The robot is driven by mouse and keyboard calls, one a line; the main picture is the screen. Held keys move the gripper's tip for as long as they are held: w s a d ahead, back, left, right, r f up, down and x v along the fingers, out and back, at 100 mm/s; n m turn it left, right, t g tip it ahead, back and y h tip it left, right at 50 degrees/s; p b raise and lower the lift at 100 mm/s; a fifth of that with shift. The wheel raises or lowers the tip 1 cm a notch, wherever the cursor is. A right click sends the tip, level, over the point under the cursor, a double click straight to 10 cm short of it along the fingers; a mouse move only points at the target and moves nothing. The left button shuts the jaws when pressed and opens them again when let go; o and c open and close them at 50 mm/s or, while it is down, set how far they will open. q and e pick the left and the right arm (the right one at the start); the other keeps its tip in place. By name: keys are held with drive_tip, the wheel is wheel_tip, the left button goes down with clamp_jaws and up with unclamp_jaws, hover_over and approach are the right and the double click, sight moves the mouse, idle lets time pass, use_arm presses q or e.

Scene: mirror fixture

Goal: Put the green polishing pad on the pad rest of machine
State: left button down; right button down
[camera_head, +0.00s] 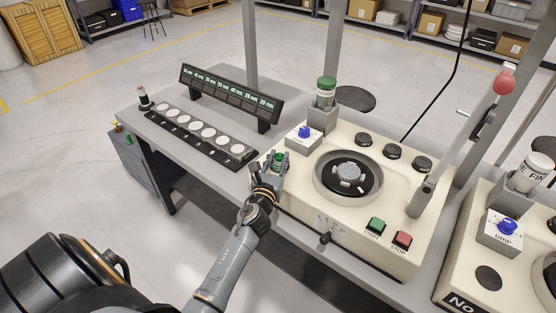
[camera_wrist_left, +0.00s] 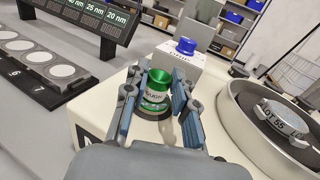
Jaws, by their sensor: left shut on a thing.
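The green polishing pad (camera_wrist_left: 156,88) has a shiny green top and a white label with partly readable lettering. It is between the fingers of my left gripper (camera_wrist_left: 160,97), which is shut on it, and it looks upright. In the head view its green top (camera_head: 279,156) shows at my left gripper (camera_head: 272,169), over the left front corner of the cream machine (camera_head: 300,203). A dark round pad rest (camera_wrist_left: 151,113) shows around the pad's base in the wrist view. I cannot tell whether the pad touches it. My right gripper is not in view.
A drip box with a blue knob (camera_head: 305,132) stands just behind the gripper. The round plate (camera_head: 324,180) with its holder is to the right. A black strip of white discs (camera_head: 240,151) lies left, below a display rack (camera_head: 229,91). A second machine (camera_head: 452,277) stands at right.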

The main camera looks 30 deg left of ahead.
use_arm(q)
drive_tip(key=c, duration=1.1)
unclamp_jaws()
drive_tip(key=shift+r, duration=0.1)
drive_tip(key=b+v, duration=0.1)
drive_tip(key=v, duration=1.1)
